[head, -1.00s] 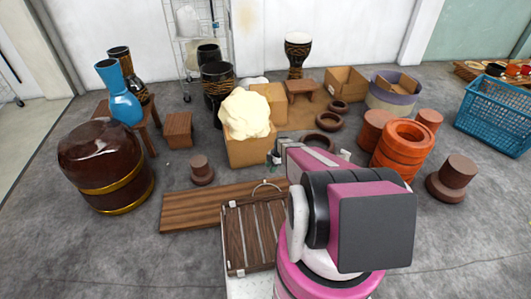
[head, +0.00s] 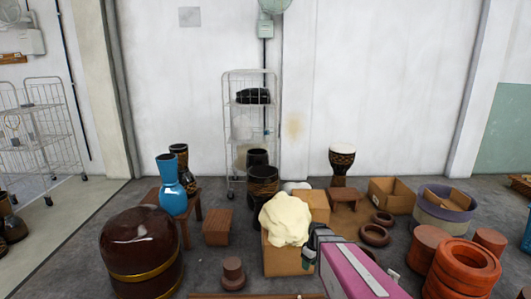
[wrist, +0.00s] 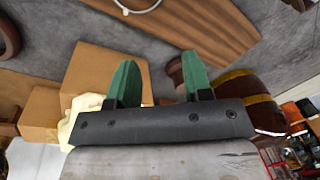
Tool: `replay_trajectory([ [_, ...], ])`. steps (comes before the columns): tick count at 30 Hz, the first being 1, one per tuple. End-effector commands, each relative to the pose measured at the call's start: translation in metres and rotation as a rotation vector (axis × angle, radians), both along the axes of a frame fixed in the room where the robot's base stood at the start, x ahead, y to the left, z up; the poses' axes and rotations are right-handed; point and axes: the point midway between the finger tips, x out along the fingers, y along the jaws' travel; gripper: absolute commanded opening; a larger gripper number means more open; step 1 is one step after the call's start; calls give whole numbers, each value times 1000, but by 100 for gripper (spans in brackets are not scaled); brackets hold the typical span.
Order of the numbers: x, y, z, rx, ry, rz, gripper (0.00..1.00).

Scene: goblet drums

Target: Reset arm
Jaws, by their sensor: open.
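My gripper (wrist: 157,75) shows in the wrist view with its two green fingers apart and nothing between them. In the head view my pink and black arm reaches in from the bottom, right of the middle; the fingers there are too small to tell. Beyond the fingers in the wrist view are a cardboard box (wrist: 100,75), a wooden plank (wrist: 195,25) and a brown barrel-shaped drum (wrist: 245,88). A small brown pedestal piece (wrist: 173,72) shows partly between the fingers. The gripper holds none of these.
In the head view, a cream lump (head: 285,219) sits on a cardboard box near my arm. The brown drum (head: 140,245) stands left, a blue vase (head: 170,185) behind it. Orange stacked rings (head: 465,268) stand right. A wire rack (head: 250,130) stands by the wall.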

Motion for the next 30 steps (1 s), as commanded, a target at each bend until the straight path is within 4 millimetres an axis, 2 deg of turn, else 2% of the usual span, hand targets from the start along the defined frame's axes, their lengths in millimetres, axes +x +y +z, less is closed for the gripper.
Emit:
replay_trajectory([
  [1, -20, 3, 21, -18, 2, -71, 46],
  [6, -59, 6, 71, -85, 6, -348, 46],
  [12, -96, 8, 114, -139, -5, -621, 46],
  [18, -110, 8, 130, -159, -14, -749, 46],
  [30, -111, 8, 131, -160, -14, -757, 46],
])
